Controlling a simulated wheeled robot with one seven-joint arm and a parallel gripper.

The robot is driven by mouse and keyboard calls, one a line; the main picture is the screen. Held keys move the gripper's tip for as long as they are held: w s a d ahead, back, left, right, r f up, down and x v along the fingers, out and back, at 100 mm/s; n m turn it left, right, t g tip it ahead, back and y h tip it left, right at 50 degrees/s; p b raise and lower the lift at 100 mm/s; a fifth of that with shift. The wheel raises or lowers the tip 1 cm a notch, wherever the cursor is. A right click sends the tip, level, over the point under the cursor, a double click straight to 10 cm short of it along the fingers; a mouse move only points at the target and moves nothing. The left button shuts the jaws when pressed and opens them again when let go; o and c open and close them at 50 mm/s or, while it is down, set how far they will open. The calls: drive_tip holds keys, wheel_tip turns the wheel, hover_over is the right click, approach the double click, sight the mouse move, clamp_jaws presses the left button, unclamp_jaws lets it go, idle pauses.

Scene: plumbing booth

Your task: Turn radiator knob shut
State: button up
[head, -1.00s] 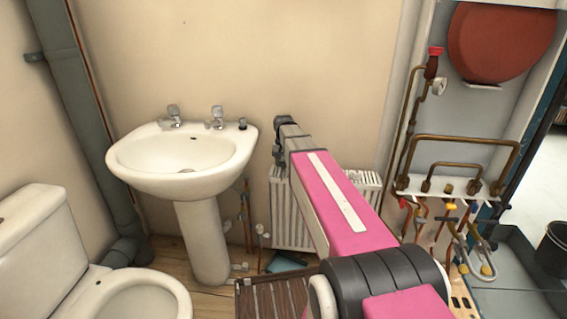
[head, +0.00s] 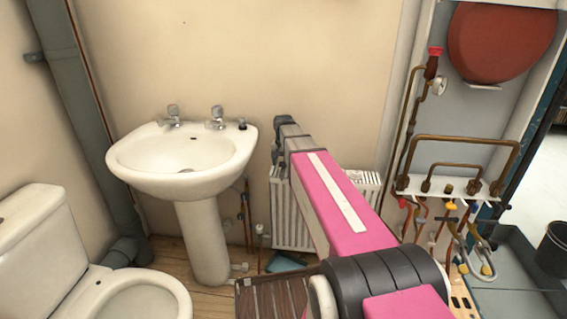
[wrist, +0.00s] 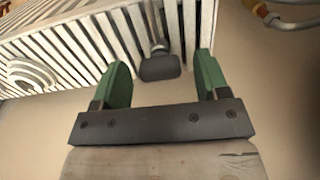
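The white radiator (head: 290,215) stands against the back wall in the head view, partly hidden behind my pink arm. In the wrist view the radiator (wrist: 70,55) fills the upper left, and a dark grey knob (wrist: 160,67) sticks out at its edge. My gripper (wrist: 160,75) shows in the wrist view with two green fingers spread apart, one on each side of the knob. There are gaps between the fingers and the knob, and the knob lies between their tips.
A white washbasin (head: 185,155) on a pedestal stands left of the radiator, and a toilet (head: 60,260) is at the lower left. Copper pipes with valves (head: 450,185) are on the right. A slatted brown thing (head: 272,297) lies low in front.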

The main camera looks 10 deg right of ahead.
sight(283, 162)
drive_tip(key=shift+r, duration=0.1)
wheel_tip(283, 162, up, 11)
drive_tip(key=shift+f, duration=0.2)
idle(0.5)
drive_tip(key=shift+s, duration=0.1)
